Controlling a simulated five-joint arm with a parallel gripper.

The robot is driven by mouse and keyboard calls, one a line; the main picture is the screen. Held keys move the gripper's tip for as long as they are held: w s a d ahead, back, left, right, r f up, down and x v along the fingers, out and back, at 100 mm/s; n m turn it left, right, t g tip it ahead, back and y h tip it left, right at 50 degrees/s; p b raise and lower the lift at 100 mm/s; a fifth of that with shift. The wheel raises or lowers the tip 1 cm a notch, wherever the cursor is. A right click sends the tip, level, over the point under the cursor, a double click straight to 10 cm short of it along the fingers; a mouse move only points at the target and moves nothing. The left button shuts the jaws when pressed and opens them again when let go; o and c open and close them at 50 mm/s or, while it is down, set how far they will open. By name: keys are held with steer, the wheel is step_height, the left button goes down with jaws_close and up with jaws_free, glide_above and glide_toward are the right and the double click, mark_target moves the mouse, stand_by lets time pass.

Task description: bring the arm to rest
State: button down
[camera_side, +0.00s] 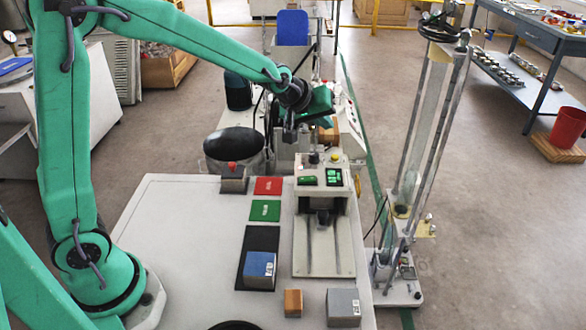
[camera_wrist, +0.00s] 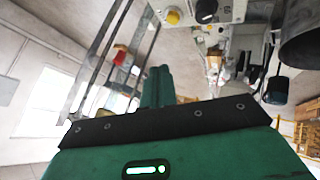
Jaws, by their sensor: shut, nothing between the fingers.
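My arm reaches from the left over the white table (camera_side: 170,215). My gripper (camera_side: 289,140) hangs past the table's far edge, near the small machine, in the side view. In the wrist view the two green fingers of my gripper (camera_wrist: 158,86) stand close together with nothing between them, so it is shut and empty. A blue block (camera_side: 260,264) sits on a black mat (camera_side: 262,240). A small orange block (camera_side: 292,302) and a grey block (camera_side: 343,307) stand at the table's near edge.
A testing machine (camera_side: 322,250) stands at the table's right. A red plate (camera_side: 268,186) and a green plate (camera_side: 265,210) lie left of it. A dark-topped round vessel (camera_side: 234,143) stands behind the table. A tall clear column rig (camera_side: 425,130) stands right. The table's left part is clear.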

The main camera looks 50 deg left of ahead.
steer(key=s+a+r+m+g, duration=0.1)
steer(key=s+r+m, duration=0.1)
steer(key=s, duration=1.3)
steer(key=s+a+r+m+g, duration=0.2)
steer(key=s+m, duration=0.3)
steer(key=s, duration=1.1)
steer(key=shift+r, duration=0.5)
steer(key=shift+a, duration=0.1)
stand_by(0.4)
